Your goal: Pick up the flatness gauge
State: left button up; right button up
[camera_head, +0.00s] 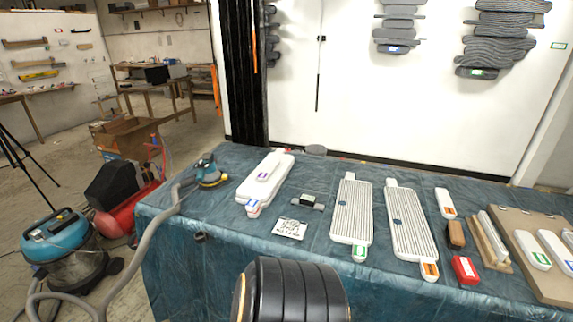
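I cannot tell for sure which thing is the flatness gauge. A small dark and pale box-like item (308,200) lies on the blue-covered table (185,235), left of the two ribbed white boards, and may be it. A white card with dark printed marks (290,228) lies flat just in front of it. Neither of my grippers shows in the head view, so I cannot see whether they are open or hold anything.
White ribbed boards (351,208) (408,218) lie right of the small item, and stacked white pieces (265,180) left of it. A sander (209,172) with a hose is at the left end. A red block (465,270) is at right. A black ribbed shape hides part of the table front.

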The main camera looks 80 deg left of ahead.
aim_at(308, 202)
jog(key=u, duration=2.55)
